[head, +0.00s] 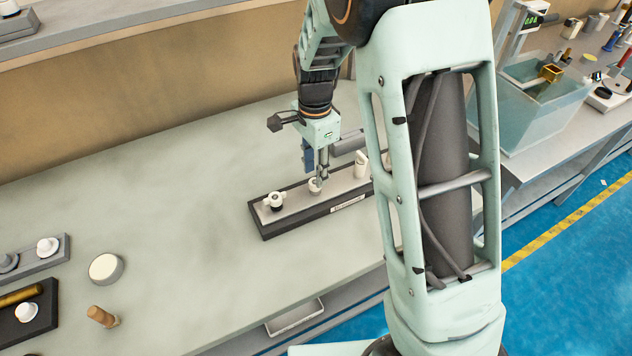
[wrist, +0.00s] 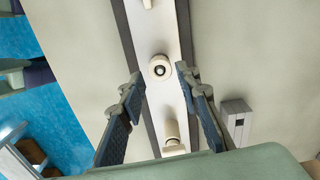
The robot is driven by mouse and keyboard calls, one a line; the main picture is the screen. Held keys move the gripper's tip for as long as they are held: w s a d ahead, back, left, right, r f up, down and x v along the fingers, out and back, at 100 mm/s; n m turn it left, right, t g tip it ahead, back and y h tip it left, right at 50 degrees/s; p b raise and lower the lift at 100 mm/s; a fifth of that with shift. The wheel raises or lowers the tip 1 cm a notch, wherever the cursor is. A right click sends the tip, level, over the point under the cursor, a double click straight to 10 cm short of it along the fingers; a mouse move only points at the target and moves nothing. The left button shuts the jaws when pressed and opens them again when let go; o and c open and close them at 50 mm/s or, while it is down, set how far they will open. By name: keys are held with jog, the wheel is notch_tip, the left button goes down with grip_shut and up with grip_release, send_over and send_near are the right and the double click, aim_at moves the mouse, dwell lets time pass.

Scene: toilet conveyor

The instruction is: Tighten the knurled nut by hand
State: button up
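A long fixture with a dark base and pale top strip (head: 340,188) lies on the bench and carries three white fittings. The middle one, a small round white piece with a dark centre (wrist: 160,67), seems to be the knurled nut; its knurling is too small to make out. In the head view the nut (head: 314,187) is partly hidden by my fingers. My gripper (wrist: 160,76) points down over it, open, with one blue-padded finger on each side and visible gaps to the nut. I cannot tell whether the fingertips are level with it or above.
A white winged fitting (head: 274,201) is left of the nut, and an upright white fitting (head: 360,165) is right. A grey block (wrist: 236,122) stands beside the fixture. A round white-topped piece (head: 105,268) and a wooden peg (head: 102,316) are front left. The bench's left middle is clear.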

jog(key=n+b, duration=0.1)
jog(key=n, duration=1.8)
jog(key=n+p, duration=0.1)
jog(key=n, duration=0.2)
jog(key=shift+n, duration=0.4)
jog(key=n+p, duration=0.1)
jog(key=n, duration=0.2)
jog(key=shift+r+p, duration=0.15)
jog(key=shift+p, duration=0.25)
jog(key=shift+n, duration=0.9)
jog(key=shift+f, duration=0.25)
